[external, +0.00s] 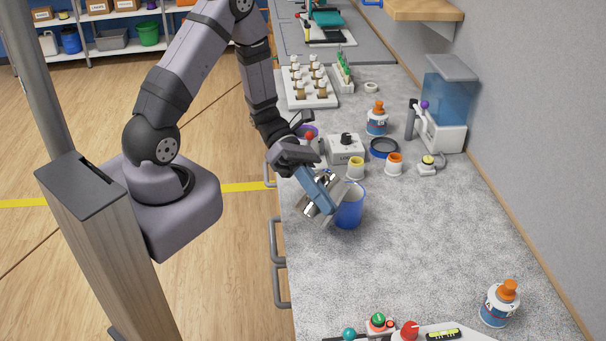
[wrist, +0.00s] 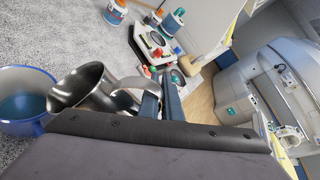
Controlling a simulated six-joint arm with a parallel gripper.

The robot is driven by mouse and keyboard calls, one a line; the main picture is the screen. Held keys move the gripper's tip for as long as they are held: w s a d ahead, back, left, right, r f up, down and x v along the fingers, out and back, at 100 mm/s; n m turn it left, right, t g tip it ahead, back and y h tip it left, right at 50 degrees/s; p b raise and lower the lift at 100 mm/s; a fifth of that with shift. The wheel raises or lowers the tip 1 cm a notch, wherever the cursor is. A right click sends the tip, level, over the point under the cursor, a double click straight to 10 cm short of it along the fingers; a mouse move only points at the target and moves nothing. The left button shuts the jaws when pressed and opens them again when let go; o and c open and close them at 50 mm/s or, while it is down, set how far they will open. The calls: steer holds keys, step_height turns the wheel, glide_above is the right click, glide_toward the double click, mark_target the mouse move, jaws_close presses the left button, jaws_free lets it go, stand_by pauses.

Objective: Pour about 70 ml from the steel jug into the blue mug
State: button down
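The blue mug (external: 349,208) stands upright on the grey bench; in the wrist view it (wrist: 25,100) is at the far left, its lower inside darker blue. No pouring stream is visible.
Yellow (external: 355,168) and orange (external: 394,164) topped jars, a dark blue ring dish (external: 384,147) and a grey box (external: 345,149) stand behind the mug. An orange-capped bottle (external: 500,303) stands at front right. The bench right of the mug is clear.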

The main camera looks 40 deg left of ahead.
steer(key=shift+s+f+m+t+b, duration=0.25)
steer(key=shift+f+m+t+b, duration=0.05)
steer(key=shift+m+b, duration=0.15)
steer(key=shift+f, duration=0.1)
stand_by(1.6)
steer(key=shift+s+a+f+m+t, duration=0.1)
steer(key=shift+s+f+m+t, duration=0.5)
steer(key=shift+f, duration=0.75)
steer(key=shift+s+a+f+m+t, duration=0.1)
steer(key=shift+s+f+m+t, duration=0.55)
steer(key=shift+f, duration=0.75)
steer(key=shift+s+f+m+t, duration=0.45)
steer(key=shift+s+f+m, duration=0.3)
steer(key=shift+f, duration=0.6)
steer(key=shift+s+a+f+m+t+p, duration=0.1)
steer(key=shift+s+f+m+t+p, duration=0.4)
steer(key=shift+f, duration=0.45)
steer(key=shift+s+f+m+t+h+b, duration=0.2)
steer(key=shift+f+m+b, duration=0.1)
steer(key=shift+f+m, duration=0.15)
steer(key=shift+s+f+m+t+h+b, duration=0.15)
steer(key=shift+f+m+t+b, duration=0.1)
steer(key=shift+f+m, duration=0.15)
